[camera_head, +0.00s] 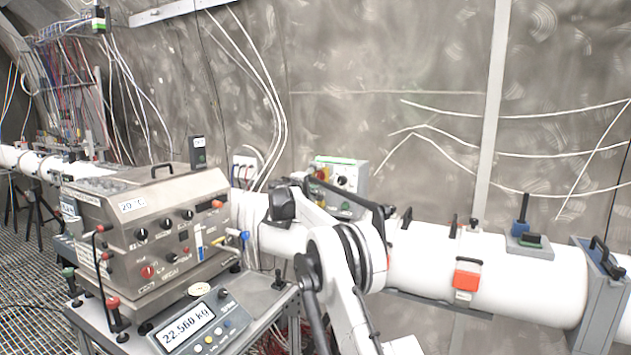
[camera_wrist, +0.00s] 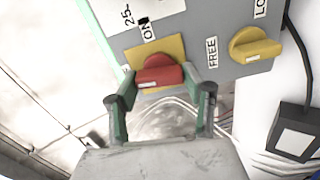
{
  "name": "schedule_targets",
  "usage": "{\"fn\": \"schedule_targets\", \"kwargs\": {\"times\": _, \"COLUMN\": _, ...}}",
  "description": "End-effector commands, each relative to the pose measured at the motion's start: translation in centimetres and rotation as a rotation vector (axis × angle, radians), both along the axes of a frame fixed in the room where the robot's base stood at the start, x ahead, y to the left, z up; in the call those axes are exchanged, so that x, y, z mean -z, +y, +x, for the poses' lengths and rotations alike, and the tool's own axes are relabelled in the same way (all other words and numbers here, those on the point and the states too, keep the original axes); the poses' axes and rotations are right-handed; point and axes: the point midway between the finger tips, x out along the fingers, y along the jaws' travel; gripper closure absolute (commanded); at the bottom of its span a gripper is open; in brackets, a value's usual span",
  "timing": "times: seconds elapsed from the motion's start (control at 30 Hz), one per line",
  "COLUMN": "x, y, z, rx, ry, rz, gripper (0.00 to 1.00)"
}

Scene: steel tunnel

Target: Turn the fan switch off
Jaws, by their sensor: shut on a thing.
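In the wrist view a red rotary knob (camera_wrist: 158,72) sits on a yellow plate (camera_wrist: 172,46) on the grey face of a control box. A label reading "ON" stands just above the plate's upper left. No label naming the fan is readable. My gripper (camera_wrist: 160,79) has its two green-grey fingers on either side of the red knob, shut on it. In the head view the control box (camera_head: 350,178) is mounted by the wall behind the white pipe. My arm reaches toward it and covers part of it, and the fingers cannot be made out there.
A yellow knob (camera_wrist: 255,46) sits right of the red one, by a "FREE" label. A dark box (camera_wrist: 296,132) and cable are at lower right. In the head view, a metal instrument (camera_head: 150,225) and scale display (camera_head: 195,325) stand left; the white pipe (camera_head: 420,262) runs right.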

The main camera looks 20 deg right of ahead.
Motion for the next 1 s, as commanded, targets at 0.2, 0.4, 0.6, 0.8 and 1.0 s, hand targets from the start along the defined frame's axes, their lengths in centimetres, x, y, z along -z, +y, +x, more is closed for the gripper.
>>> {"fn": "schedule_targets", "kwargs": {"times": 0.2, "x": 0.13, "y": 0.03, "z": 0.0, "rx": 0.0, "ry": 0.076, "rz": -0.057, "gripper": 0.82}}
{"fn": "schedule_targets", "kwargs": {"times": 0.4, "x": 0.12, "y": 0.03, "z": 0.0, "rx": 0.0, "ry": 0.11, "rz": -0.082, "gripper": 0.82}}
{"fn": "schedule_targets", "kwargs": {"times": 0.6, "x": 0.1, "y": 0.02, "z": 0.0, "rx": 0.0, "ry": 0.118, "rz": -0.088, "gripper": 0.82}}
{"fn": "schedule_targets", "kwargs": {"times": 0.8, "x": 0.1, "y": 0.02, "z": 0.0, "rx": 0.0, "ry": 0.117, "rz": -0.089, "gripper": 0.82}}
{"fn": "schedule_targets", "kwargs": {"times": 1.0, "x": 0.09, "y": 0.03, "z": 0.01, "rx": 0.0, "ry": 0.116, "rz": -0.088, "gripper": 0.37}}
